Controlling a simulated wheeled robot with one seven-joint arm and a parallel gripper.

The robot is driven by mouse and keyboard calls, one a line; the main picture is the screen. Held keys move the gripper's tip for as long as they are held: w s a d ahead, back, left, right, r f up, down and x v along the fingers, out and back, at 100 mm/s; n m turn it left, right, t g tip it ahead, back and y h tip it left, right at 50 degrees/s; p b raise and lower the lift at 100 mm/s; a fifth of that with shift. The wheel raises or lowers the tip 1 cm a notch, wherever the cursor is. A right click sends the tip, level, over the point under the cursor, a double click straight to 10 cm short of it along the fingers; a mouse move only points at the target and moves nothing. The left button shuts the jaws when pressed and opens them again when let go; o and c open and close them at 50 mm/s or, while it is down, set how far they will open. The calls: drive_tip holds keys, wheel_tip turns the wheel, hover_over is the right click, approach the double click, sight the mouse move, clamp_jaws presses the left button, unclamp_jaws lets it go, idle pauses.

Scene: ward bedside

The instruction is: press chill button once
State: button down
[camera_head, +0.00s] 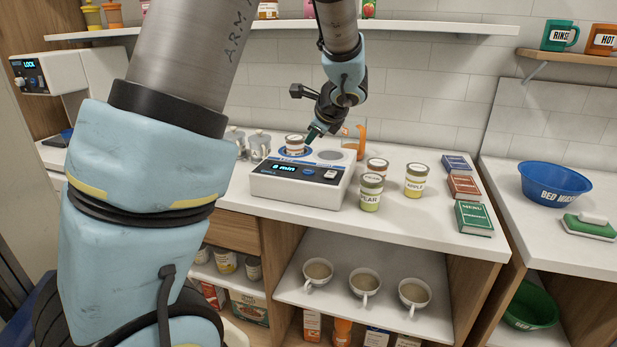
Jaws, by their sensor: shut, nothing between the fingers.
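A white countertop unit (272,188) with a lit display reading "0 min" stands on the counter. Its front panel has a small blue button (308,171) and a pale button (330,174); their labels are too small to read, so I cannot tell which is chill. A small can (295,143) stands on the blue-ringed spot on the unit's top, beside a bare grey round spot (330,155). My gripper (311,138) is shut and empty, pointing down just right of the can, above the unit's top. I cannot tell whether it touches anything.
Several labelled cans, including a pear can (371,192) and an apple can (416,180), stand right of the unit. Metal pots (259,144) stand to its left. Books (473,217) lie farther right, with bare counter (420,230) in front.

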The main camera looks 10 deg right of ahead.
sight(311, 173)
wheel_tip(311, 173, down, 6)
drive_tip(key=b, duration=0.4)
drive_tip(key=shift+b, duration=0.35)
drive_tip(key=shift+f, duration=0.15)
idle(1.4)
drive_tip(key=shift+f+b, duration=0.25)
drive_tip(key=shift+b, duration=0.2)
drive_tip(key=shift+f+b, duration=0.45)
drive_tip(key=shift+b, duration=0.05)
idle(0.5)
drive_tip(key=shift+r, duration=0.1)
drive_tip(key=shift+r+p, duration=0.7)
drive_tip(key=shift+r, duration=0.1)
drive_tip(key=shift+r, duration=0.1)
wheel_tip(311, 173, up, 5)
drive_tip(key=p, duration=0.4)
